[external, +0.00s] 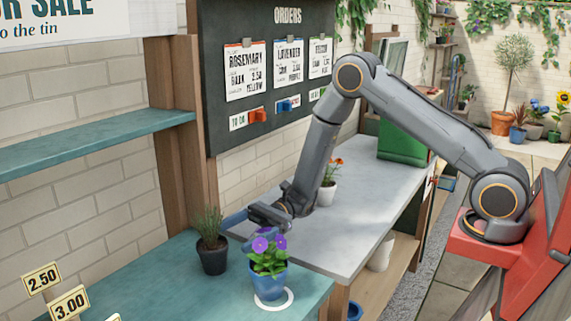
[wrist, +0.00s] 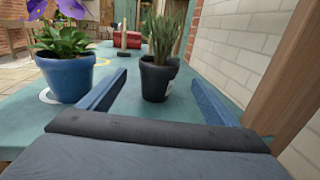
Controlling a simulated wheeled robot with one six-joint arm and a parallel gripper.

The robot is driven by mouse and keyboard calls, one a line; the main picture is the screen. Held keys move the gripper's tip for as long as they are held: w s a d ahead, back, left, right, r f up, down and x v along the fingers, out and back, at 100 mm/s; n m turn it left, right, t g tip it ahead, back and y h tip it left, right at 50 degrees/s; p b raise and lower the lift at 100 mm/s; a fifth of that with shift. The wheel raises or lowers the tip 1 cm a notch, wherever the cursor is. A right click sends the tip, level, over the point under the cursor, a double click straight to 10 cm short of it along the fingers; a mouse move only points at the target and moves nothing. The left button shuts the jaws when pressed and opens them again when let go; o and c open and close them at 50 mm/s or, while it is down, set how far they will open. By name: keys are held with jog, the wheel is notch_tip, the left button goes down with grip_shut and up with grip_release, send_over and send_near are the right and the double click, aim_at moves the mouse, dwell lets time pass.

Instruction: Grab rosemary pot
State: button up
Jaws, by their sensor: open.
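The rosemary pot (external: 212,258) is a dark grey pot with a thin-leaved green plant, upright on the teal bench near the wall. In the wrist view the rosemary pot (wrist: 156,82) stands ahead, between the lines of my two fingers. My gripper (external: 240,217) is open and empty, close to the right of the rosemary in the external view. In the wrist view its blue fingers (wrist: 158,98) are spread apart, with the pot seemingly just beyond their tips. I cannot tell the exact gap.
A blue pot with purple flowers (external: 268,279) stands close by on a white ring; it is left of my fingers in the wrist view (wrist: 66,78). A white pot with orange flowers (external: 327,193) is on the grey worktop (external: 357,212). A wooden post (wrist: 275,65) rises at right.

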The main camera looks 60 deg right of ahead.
aim_at(213, 247)
jog(key=shift+a+f, duration=0.15)
jog(key=shift+f, duration=0.1)
jog(key=shift+w+a+r+p, duration=0.15)
jog(key=shift+a+p, duration=0.3)
jog(key=shift+a, duration=0.75)
jog(key=a, duration=0.1)
jog(key=a+p, duration=0.1)
jog(key=a, duration=0.1)
jog(key=a+p, duration=0.1)
jog(key=shift+w+a+r, duration=0.25)
jog(key=shift+a+r, duration=0.05)
jog(key=shift+a, duration=0.05)
jog(key=shift+w+a, duration=0.1)
jog(key=shift+a, duration=0.1)
jog(key=c, duration=1.4)
